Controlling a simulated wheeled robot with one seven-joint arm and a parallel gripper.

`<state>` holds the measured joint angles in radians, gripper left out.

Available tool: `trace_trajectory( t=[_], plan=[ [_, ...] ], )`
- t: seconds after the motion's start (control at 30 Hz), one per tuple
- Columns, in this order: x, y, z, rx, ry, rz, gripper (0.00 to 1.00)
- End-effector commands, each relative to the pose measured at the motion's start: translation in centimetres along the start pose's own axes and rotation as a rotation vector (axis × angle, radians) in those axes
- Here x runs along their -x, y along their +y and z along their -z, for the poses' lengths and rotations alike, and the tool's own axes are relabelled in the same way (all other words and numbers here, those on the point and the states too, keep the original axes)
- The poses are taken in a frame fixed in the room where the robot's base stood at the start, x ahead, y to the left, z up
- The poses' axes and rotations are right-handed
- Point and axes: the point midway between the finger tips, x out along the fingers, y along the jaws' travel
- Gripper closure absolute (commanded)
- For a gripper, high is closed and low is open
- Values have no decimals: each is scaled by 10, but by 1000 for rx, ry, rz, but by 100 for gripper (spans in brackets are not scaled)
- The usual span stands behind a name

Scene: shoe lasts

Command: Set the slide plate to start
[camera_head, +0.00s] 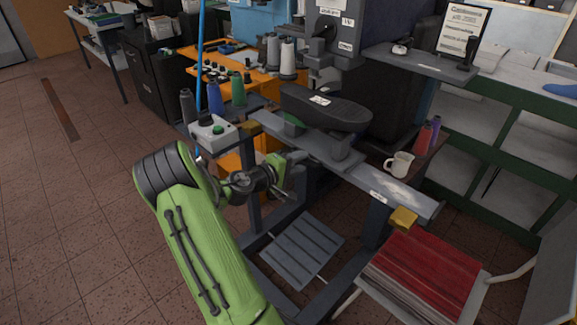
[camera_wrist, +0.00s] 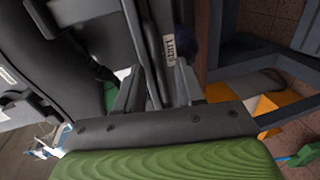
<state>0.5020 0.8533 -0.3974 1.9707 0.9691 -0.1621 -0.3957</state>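The dark grey slide plate (camera_head: 335,147) lies on a long grey rail (camera_head: 365,180) with a yellow block at each end. A post on the plate carries a black shoe last (camera_head: 325,107). A small white label (camera_head: 378,195) sits on the rail's right part; its text is too small to read. My gripper (camera_head: 288,178) is in front of the rail, near the plate's left part. In the wrist view my gripper (camera_wrist: 158,82) has its two fingers apart, with grey bar edges behind and between them. Contact cannot be told. A white label (camera_wrist: 168,48) shows just beyond the fingertips.
A control box with a green button (camera_head: 212,135) stands left of the rail. Thread spools (camera_head: 237,90) stand behind it. A cream mug (camera_head: 400,164) and more spools (camera_head: 425,137) are at the right. Below are a slatted pedal (camera_head: 302,248) and a red stack (camera_head: 430,275).

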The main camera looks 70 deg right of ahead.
Motion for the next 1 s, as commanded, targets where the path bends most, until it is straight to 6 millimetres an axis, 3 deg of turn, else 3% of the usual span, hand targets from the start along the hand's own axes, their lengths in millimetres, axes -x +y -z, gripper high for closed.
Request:
trace_trajectory(
  t=[0.5, 0.7, 1.0],
  plan=[
    [132, 2, 1, 2, 7, -1, 62],
    [153, 1, 0, 0, 3, 0, 62],
    [153, 0, 0, -1, 1, 0, 62]
  ],
)
